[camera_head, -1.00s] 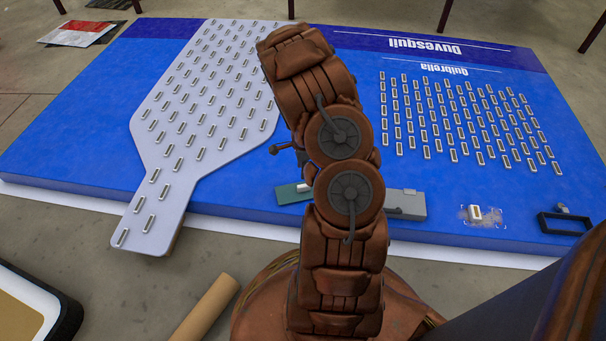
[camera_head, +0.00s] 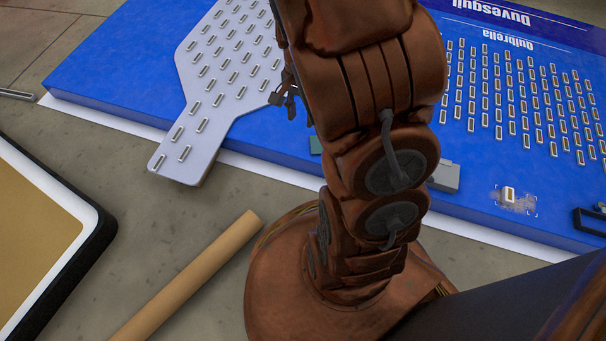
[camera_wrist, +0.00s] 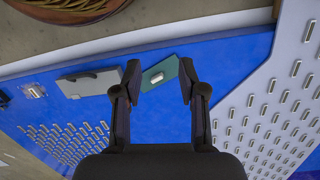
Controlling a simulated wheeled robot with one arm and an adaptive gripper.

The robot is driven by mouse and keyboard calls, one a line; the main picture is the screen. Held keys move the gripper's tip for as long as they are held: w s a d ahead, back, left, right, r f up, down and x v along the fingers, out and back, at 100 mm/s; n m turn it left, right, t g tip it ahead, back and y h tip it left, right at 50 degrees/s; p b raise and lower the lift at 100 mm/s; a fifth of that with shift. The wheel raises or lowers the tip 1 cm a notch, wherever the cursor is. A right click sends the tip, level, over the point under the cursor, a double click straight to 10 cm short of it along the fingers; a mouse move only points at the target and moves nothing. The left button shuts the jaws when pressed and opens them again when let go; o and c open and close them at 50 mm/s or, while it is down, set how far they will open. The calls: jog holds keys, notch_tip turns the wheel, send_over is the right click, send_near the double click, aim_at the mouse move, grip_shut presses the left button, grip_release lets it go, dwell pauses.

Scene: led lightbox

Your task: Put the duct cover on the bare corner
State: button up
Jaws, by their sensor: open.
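No piece is plainly recognisable as the duct cover. A green plate with a small pale module (camera_wrist: 157,77) on it lies on the blue panel; in the head view only a sliver of the green plate (camera_head: 315,145) shows beside my arm. My gripper (camera_wrist: 158,80) is open and empty, its fingers on either side of the green plate in the wrist view, apparently above it. In the head view its fingers (camera_head: 284,95) show left of my arm. A scuffed patch with white corner marks (camera_head: 525,205) holds a small module (camera_head: 510,193). I cannot tell whether this is the bare corner.
A grey box (camera_head: 446,177) lies beside the green plate. A black frame (camera_head: 588,221) sits at the right edge. A grey paddle-shaped board (camera_head: 180,163) with several modules overhangs the blue panel (camera_head: 120,85). A cardboard tube (camera_head: 190,274) and a framed tan panel (camera_head: 35,225) are on the floor.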

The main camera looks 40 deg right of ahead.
jog(key=s+a+r+n+g, duration=0.1)
jog(key=s+a+r+n, duration=0.4)
jog(key=s, duration=0.4)
jog(key=s+a+r+n, duration=0.4)
jog(key=s+a+n, duration=0.4)
jog(key=s, duration=0.1)
jog(key=shift+s+a+r+g+h, duration=0.15)
jog(key=shift+s+r+g+h, duration=0.2)
jog(key=shift+r+g+h, duration=0.05)
jog(key=r+p, duration=0.1)
jog(key=s+r+p, duration=0.1)
jog(key=r, duration=0.1)
jog(key=shift+s+p, duration=0.15)
jog(key=shift+p, duration=0.2)
